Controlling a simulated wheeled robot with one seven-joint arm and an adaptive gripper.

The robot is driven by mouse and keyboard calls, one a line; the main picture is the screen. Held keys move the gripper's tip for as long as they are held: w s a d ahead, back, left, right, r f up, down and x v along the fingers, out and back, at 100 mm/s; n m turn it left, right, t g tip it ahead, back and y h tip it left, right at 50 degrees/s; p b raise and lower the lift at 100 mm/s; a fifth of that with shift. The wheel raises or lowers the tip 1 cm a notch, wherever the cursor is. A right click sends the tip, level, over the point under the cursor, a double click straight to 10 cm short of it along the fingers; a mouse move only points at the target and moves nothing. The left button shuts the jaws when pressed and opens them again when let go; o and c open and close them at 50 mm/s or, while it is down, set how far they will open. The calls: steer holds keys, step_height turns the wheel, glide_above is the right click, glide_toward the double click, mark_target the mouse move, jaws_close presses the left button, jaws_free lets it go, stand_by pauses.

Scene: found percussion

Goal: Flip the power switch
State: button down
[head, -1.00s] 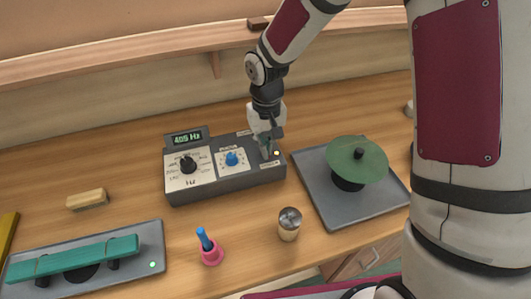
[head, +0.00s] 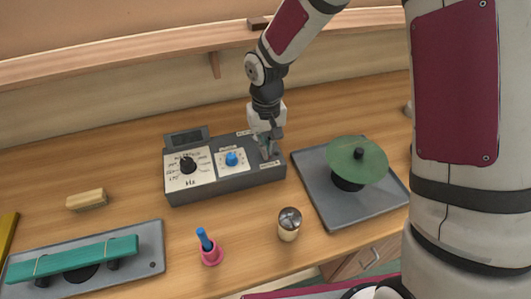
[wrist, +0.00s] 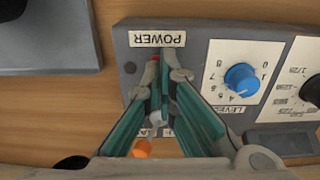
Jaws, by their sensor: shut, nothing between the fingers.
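The power switch belongs to a dark grey control box (head: 230,185) on the bench. Its POWER label (wrist: 157,39) reads upside down in the wrist view. My gripper (head: 268,153) is shut and empty, pointing down at the box's right end. In the wrist view the fingertips (wrist: 167,72) meet just beside the POWER label. A small red spot (wrist: 155,58) shows at the fingertips; I cannot tell whether it is part of the switch. The fingers hide most of the switch, so its lever position is unclear. The box's display (head: 186,138) is dark, and a small lamp (wrist: 129,67) is unlit.
A blue knob (head: 232,158) and a black knob (head: 188,165) sit left of my gripper. A grey tray (head: 345,210) with a green disc (head: 357,160) stands close right. A teal bar (head: 75,258), pink stand (head: 212,256) and cup (head: 289,223) are in front.

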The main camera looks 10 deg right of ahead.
steer(key=shift+r+p, duration=1.1)
steer(key=shift+r, duration=1.95)
steer(key=shift+r, duration=0.1)
